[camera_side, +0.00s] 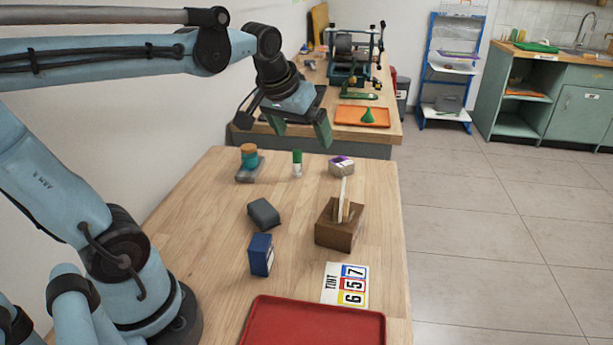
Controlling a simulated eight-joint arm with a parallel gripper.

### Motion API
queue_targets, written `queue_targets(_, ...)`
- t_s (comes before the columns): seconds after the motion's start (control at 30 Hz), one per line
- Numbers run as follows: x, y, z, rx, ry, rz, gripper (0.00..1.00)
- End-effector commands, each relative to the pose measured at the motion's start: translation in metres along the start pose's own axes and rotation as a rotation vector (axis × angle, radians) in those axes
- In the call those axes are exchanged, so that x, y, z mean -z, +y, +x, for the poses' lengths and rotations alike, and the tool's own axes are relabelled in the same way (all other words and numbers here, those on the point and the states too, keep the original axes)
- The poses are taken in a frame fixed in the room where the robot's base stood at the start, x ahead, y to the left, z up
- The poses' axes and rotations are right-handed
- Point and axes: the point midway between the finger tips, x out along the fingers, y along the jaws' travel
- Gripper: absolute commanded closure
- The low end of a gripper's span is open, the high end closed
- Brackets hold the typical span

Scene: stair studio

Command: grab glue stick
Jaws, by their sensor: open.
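The glue stick (297,164), a small white cylinder with a green cap, stands upright near the far edge of the wooden table. My gripper (302,129) is above it in the picture, with its two dark green fingers spread apart. It is open and nothing shows between the fingers. A gap shows between the fingertips and the green cap. From this one view I cannot tell exactly how far apart they are in depth.
A teal and orange spool-like item (249,160) stands left of the glue stick, and a purple-white box (341,166) right. Nearer are a grey block (263,214), brown holder (338,233), blue box (260,255), number card (345,285) and red tray (315,325).

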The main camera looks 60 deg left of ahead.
Motion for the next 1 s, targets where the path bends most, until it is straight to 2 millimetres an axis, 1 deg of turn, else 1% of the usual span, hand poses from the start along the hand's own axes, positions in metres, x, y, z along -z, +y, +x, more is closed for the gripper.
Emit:
queue_targets(0.03, -0.02, 0.012, 0.002, -0.033, 0.017, 0.058, 0.0)
queue_targets(0.1, -0.044, 0.026, 0.005, -0.074, 0.04, 0.132, 0.0)
queue_targets(0.2, -0.073, 0.04, 0.011, -0.125, 0.072, 0.223, 0.0)
queue_targets(0.3, -0.096, 0.049, 0.016, -0.16, 0.096, 0.287, 0.0)
queue_targets(0.37, -0.104, 0.053, 0.018, -0.175, 0.106, 0.315, 0.0)
queue_targets(0.4, -0.109, 0.054, 0.02, -0.182, 0.111, 0.326, 0.03)
queue_targets(0.47, -0.113, 0.056, 0.021, -0.189, 0.115, 0.338, 0.12)
queue_targets(0.5, -0.114, 0.056, 0.021, -0.191, 0.117, 0.343, 0.18)
queue_targets(0.57, -0.114, 0.057, 0.021, -0.193, 0.118, 0.345, 0.28)
queue_targets(0.6, -0.114, 0.057, 0.021, -0.192, 0.118, 0.345, 0.34)
queue_targets(0.67, -0.114, 0.057, 0.021, -0.192, 0.118, 0.344, 0.42)
queue_targets(0.93, -0.113, 0.056, 0.021, -0.191, 0.116, 0.337, 0.42)
queue_targets(1.0, -0.111, 0.055, 0.022, -0.193, 0.106, 0.304, 0.42)
